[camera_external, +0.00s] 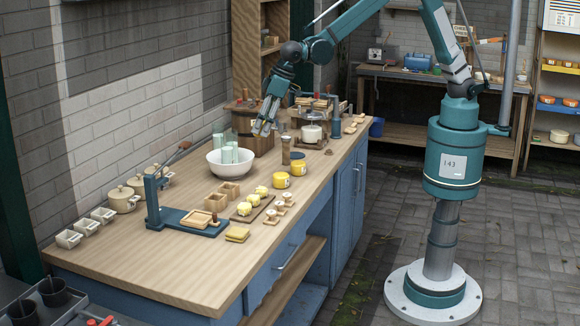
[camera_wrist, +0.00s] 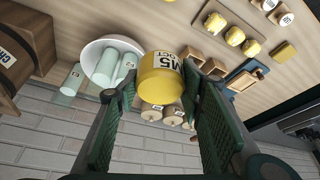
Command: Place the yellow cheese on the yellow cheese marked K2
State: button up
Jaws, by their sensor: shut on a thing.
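My gripper (camera_external: 264,127) is above the far part of the counter, beyond the white bowl. In the wrist view, its two green-padded fingers (camera_wrist: 158,85) are shut on a yellow cheese (camera_wrist: 161,80), a round block with a white label reading "M5 OCT". The external view does not show this cheese clearly. Two labelled yellow cheeses stand apart on the counter, a nearer one (camera_external: 281,180) and a farther one (camera_external: 297,168); their labels are too small to read, so I cannot tell which is K2. Neither is clearly visible in the wrist view.
The white bowl (camera_external: 216,167) holds pale green cylinders (camera_external: 228,154). Small yellow pieces (camera_external: 244,208) sit on a board beside tagged pieces (camera_external: 271,214).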

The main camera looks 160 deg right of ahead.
jog(key=s+a, duration=0.2)
jog(key=a, duration=0.5)
send_over(277, 175)
jog(key=a, duration=0.1)
jog(key=shift+s+a+f+p, duration=0.1)
jog(key=shift+s+f+p, duration=0.15)
jog(key=shift+f, duration=1.1)
jog(key=shift+s+f+p, duration=0.1)
jog(key=shift+s+f, duration=0.1)
jog(key=shift+f, duration=1.15)
jog(key=shift+f, duration=0.1)
jog(key=shift+f, duration=3)
jog(key=shift+f, duration=0.15)
jog(key=shift+f, duration=1.75)
jog(key=shift+f, duration=0.2)
